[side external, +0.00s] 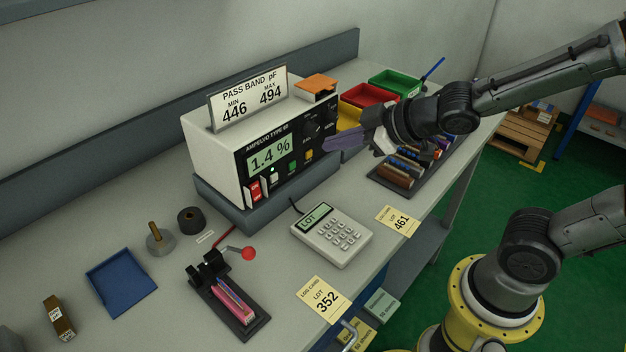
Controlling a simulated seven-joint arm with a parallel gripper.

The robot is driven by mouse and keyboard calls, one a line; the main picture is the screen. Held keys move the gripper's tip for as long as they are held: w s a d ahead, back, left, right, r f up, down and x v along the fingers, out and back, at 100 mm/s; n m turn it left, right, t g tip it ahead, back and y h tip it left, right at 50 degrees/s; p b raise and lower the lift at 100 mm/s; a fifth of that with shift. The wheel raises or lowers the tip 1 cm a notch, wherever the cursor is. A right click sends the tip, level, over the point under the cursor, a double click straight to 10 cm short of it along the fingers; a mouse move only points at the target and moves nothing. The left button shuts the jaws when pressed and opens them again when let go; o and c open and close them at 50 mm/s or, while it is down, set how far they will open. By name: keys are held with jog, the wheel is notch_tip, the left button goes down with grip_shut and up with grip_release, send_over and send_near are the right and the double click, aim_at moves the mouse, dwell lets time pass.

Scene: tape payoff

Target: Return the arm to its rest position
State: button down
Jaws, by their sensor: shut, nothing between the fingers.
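My gripper (366,140) is at the upper middle of the side external view, at the end of my arm reaching in from the right. It is in the air in front of the right end of the meter (217,155), near the yellow and red bins. Its fingers look shut, with nothing seen between them. The meter shows 1.4 % and carries a sign (248,97) reading pass band pF, min 446, max 494.

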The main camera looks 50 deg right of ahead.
jog(key=s+d+r+m+h, duration=0.2)
jog(key=s+d+r+m, duration=0.15)
jog(key=d+r, duration=0.2)
jog(key=s+f+m+g, duration=0.2)
jog(key=s+g, duration=0.3)
jog(key=s, duration=1)
jog(key=shift+a+f, duration=0.25)
jog(key=shift+f, duration=0.35)
